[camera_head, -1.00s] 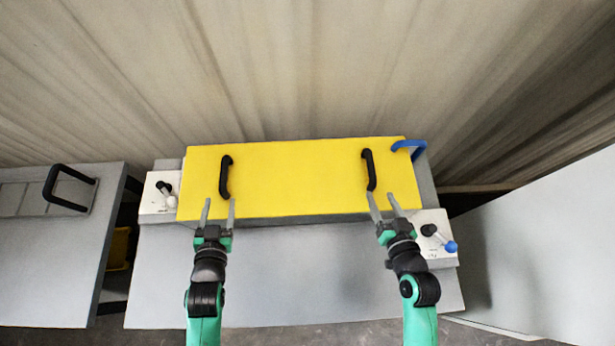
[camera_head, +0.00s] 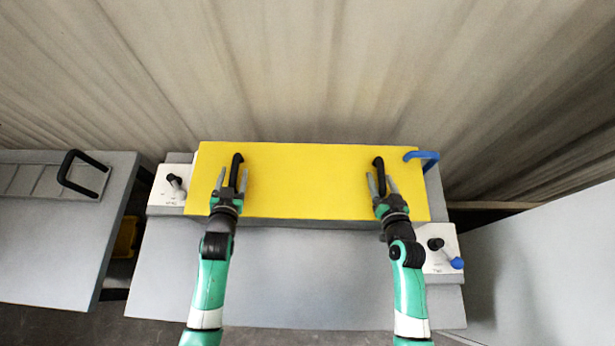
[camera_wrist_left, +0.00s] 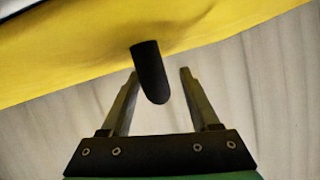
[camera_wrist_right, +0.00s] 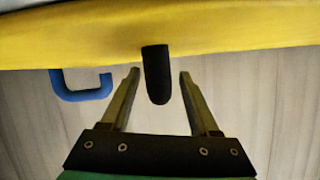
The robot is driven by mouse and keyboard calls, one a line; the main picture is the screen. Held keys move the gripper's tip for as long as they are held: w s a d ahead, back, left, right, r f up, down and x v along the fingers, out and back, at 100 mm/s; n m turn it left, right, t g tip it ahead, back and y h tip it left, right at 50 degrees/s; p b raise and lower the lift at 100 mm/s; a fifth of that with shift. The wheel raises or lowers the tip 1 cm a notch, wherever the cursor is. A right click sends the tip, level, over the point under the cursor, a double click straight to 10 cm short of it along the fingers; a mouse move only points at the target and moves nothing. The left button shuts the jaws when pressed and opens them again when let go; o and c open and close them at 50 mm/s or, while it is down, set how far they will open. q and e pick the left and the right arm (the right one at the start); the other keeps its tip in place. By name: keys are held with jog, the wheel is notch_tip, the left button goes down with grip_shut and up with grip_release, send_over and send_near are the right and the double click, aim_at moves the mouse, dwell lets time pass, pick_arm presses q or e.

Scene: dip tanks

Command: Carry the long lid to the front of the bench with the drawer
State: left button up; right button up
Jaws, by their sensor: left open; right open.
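The long lid (camera_head: 308,180) is a yellow slab lying across the back of a grey bench, with a black handle near each end. My left gripper (camera_head: 231,182) is open, its fingers on either side of the left black handle (camera_head: 237,167). In the left wrist view this handle (camera_wrist_left: 150,75) stands between the open fingertips (camera_wrist_left: 160,75), and I see no grip on it. My right gripper (camera_head: 382,185) is open around the right black handle (camera_head: 379,166). In the right wrist view that handle (camera_wrist_right: 157,75) is between the fingertips (camera_wrist_right: 159,75). No drawer can be made out.
The grey bench top (camera_head: 290,275) is clear in front of the lid. White control boxes with levers stand at the left (camera_head: 170,190) and right (camera_head: 442,245). A blue handle (camera_head: 424,157) is at the lid's right end. Another bench (camera_head: 50,235) with a black handle (camera_head: 83,170) is at the left.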

pick_arm(q)
jog(key=shift+x, duration=0.85)
pick_arm(e)
jog(key=shift+x, duration=0.85)
pick_arm(q)
jog(key=shift+c, duration=0.2)
pick_arm(e)
jog(key=shift+c, duration=0.2)
pick_arm(q)
grip_shut()
pick_arm(e)
grip_shut()
